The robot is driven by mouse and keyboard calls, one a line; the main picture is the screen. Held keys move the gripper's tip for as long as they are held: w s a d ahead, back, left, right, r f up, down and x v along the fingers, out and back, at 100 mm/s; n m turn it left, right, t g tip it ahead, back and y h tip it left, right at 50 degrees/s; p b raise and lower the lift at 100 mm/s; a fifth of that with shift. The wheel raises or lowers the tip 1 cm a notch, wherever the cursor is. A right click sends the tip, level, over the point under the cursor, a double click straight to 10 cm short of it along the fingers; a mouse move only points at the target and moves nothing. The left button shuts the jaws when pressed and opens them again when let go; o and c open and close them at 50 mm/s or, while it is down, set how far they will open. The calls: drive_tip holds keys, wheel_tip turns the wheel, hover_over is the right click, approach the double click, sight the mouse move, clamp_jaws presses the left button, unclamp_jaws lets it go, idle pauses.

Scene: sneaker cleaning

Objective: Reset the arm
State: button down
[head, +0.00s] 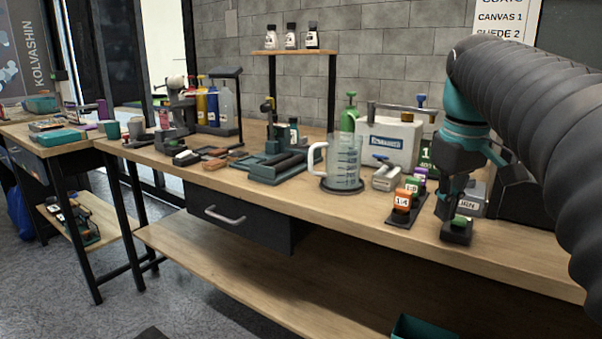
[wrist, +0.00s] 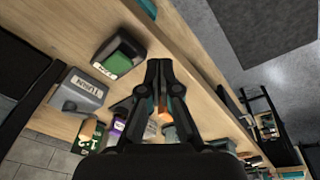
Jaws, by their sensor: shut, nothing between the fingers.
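My arm comes in from the right in the head view, with a black ribbed sleeve and teal joints. My gripper (head: 445,208) points down over the right part of the workbench (head: 300,205), close above a small black block with a green top (head: 457,231). In the wrist view my gripper (wrist: 158,66) has its fingertips together with nothing between them. There the green-topped block (wrist: 118,60) lies to the left of the fingers, apart from them.
A grey box with a printed label (head: 472,199) stands just behind my gripper. Orange and green blocks (head: 402,198) on a dark tray, a clear measuring jug (head: 343,160) and a white machine (head: 388,140) stand to the left. The bench's front edge is clear.

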drive_tip(key=s+a+f+m+t, duration=0.1)
drive_tip(key=s+a+f+t, duration=0.1)
drive_tip(key=s+a+f, duration=0.2)
drive_tip(key=s+a+f+m+t, duration=0.1)
drive_tip(key=s+a+f, duration=0.3)
drive_tip(key=s+f, duration=0.7)
wheel_tip(320, 180, down, 5)
drive_tip(key=shift+s+a+f+m+t, duration=0.2)
drive_tip(key=shift+s+a+m+t, duration=0.15)
drive_tip(key=shift+m, duration=0.35)
drive_tip(key=shift+d, duration=0.1)
